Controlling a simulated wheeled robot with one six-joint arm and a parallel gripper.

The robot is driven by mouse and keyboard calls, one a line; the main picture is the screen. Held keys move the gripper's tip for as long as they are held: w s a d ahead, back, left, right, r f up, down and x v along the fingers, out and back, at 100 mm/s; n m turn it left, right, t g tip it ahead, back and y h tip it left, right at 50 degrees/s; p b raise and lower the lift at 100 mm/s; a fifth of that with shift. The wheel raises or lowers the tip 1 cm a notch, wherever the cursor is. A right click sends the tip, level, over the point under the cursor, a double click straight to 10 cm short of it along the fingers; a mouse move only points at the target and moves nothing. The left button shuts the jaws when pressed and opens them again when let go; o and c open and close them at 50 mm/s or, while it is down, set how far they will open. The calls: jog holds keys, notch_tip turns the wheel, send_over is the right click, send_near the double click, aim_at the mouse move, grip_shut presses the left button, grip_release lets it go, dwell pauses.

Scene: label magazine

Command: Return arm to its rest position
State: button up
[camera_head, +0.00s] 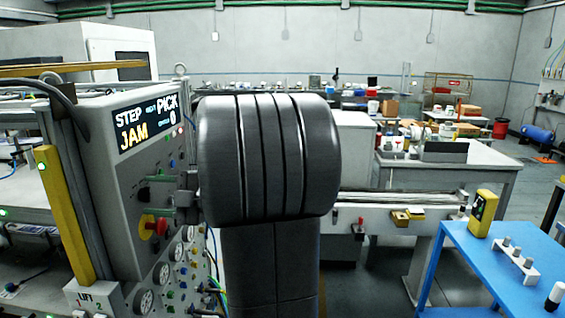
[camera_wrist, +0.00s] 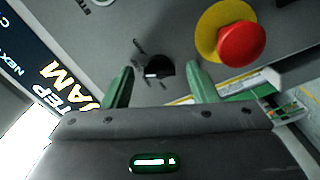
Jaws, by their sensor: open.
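My gripper (camera_wrist: 160,88) shows in the wrist view with its two green fingers apart and nothing between them. It faces the grey control panel (camera_wrist: 105,35). A black knob (camera_wrist: 158,67) on the panel lies beyond the gap between the fingers; I cannot tell how far. A red emergency button (camera_wrist: 242,44) on a yellow base is just to the right of the fingers. A green finger of my gripper shows left of the arm, close to the panel (camera_head: 115,220).
The panel's display (camera_head: 145,125) reads STEP, PICK and JAM. A yellow post (camera_head: 65,215) stands at its left. A blue table (camera_head: 480,265) with a yellow device (camera_head: 482,213) is at the right.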

dwell(0.3)
jog(key=s+d+b, duration=0.1)
jog(key=d+b, duration=0.2)
jog(key=d, duration=1.1)
jog(key=a+p, duration=0.1)
jog(key=a, duration=0.3)
jog(key=a+p, duration=0.1)
jog(key=a, duration=0.4)
jog(key=w+a+p, duration=0.1)
jog(key=a, duration=0.4)
jog(key=shift+f+n+b, duration=0.2)
jog(key=shift+n+b, duration=0.1)
jog(key=shift+b, duration=0.1)
jog(key=n+b, duration=0.1)
jog(key=n, duration=0.2)
jog(key=shift+b, duration=0.35)
jog(key=n+b, duration=0.1)
jog(key=n, duration=0.2)
jog(key=shift+r+n, duration=0.1)
jog(key=shift+n, duration=0.2)
jog(key=n, duration=0.4)
jog(key=shift+r+b, duration=0.1)
jog(key=shift+b, duration=0.3)
jog(key=shift+n+p, duration=0.4)
jog(key=shift+n, duration=1.6)
